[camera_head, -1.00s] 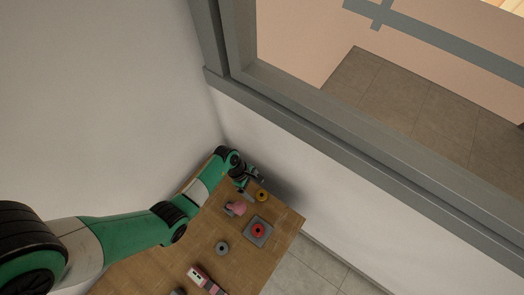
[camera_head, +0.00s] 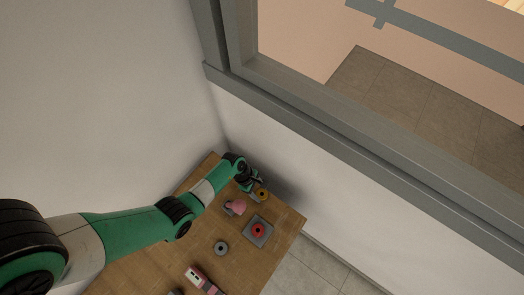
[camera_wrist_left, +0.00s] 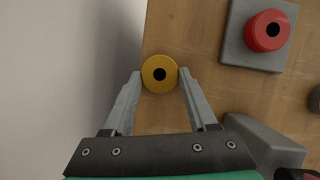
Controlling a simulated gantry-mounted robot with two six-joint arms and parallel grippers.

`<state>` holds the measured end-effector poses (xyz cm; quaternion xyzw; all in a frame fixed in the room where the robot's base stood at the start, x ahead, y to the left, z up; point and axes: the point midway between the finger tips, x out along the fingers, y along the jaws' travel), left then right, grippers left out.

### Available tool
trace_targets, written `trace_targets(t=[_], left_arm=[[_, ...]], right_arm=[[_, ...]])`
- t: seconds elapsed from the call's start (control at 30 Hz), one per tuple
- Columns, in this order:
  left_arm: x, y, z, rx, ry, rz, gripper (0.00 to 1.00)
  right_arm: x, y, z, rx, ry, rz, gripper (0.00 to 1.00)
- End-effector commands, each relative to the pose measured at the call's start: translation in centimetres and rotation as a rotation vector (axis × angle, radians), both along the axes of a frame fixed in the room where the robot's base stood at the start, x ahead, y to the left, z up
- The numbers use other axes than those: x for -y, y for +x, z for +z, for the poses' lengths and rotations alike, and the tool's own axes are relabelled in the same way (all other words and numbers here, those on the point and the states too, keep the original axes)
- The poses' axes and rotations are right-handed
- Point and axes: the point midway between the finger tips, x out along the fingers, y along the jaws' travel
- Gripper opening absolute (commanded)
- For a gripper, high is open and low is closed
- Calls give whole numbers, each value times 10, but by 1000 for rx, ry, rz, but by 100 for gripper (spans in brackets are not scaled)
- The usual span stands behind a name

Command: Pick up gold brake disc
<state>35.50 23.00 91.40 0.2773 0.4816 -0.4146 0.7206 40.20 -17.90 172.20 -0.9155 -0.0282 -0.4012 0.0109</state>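The gold brake disc (camera_wrist_left: 160,86) is a yellow ring with a dark hole, lying near the edge of the wooden table. It also shows in the head view (camera_head: 264,194). My left gripper (camera_wrist_left: 159,77) is open. In the left wrist view its two fingers lie on either side of the disc, with a gap visible below the disc; whether they are level with it I cannot tell. In the head view the left gripper (camera_head: 257,191) is right beside the disc and partly covers it. My right gripper is not in view.
A red disc (camera_head: 258,230) sits on a grey square plate (camera_head: 262,241). A pink object (camera_head: 236,207), a grey ring (camera_head: 221,248) and a pink-and-white block (camera_head: 204,280) lie on the wooden table (camera_head: 275,262). A white wall stands close beside the gold disc.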

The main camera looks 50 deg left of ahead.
Motion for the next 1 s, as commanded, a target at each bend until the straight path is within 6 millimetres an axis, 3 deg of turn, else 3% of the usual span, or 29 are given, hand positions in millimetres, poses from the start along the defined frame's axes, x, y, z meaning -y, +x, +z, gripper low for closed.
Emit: trace_targets(t=[0.03,0.23,0.27,0.67,1.0], left_arm=[[0,0,0,0,0,0,38],[0,0,0,0,0,0,2],[0,0,0,0,0,0,0],[0,1,11,2,0,1,0],[0,1,82,4,1,0,0]], right_arm=[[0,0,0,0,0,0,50],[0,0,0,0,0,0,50],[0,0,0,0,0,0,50],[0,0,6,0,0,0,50],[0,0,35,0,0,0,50]])
